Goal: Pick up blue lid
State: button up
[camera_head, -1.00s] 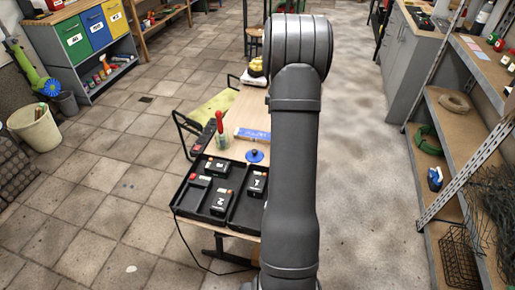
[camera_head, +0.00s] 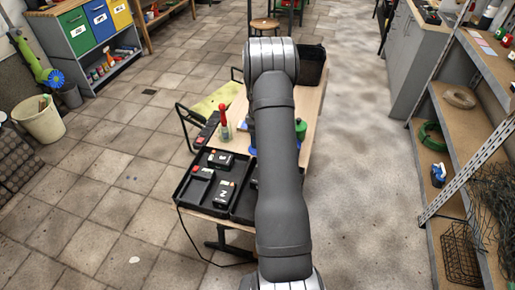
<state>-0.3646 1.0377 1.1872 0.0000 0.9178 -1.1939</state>
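The blue lid (camera_head: 252,152) is on the wooden table, just beyond the black tray. My gripper is not visible, because my own arm links cover that part of the table. I cannot tell how the gripper stands to the lid.
A black tray (camera_head: 180,190) with several black battery-like blocks lies on the table's near left. A red-topped bottle (camera_head: 225,125) stands beyond it. A green object (camera_head: 301,128) shows right of my arm. A black bin (camera_head: 312,68) stands at the table's far end.

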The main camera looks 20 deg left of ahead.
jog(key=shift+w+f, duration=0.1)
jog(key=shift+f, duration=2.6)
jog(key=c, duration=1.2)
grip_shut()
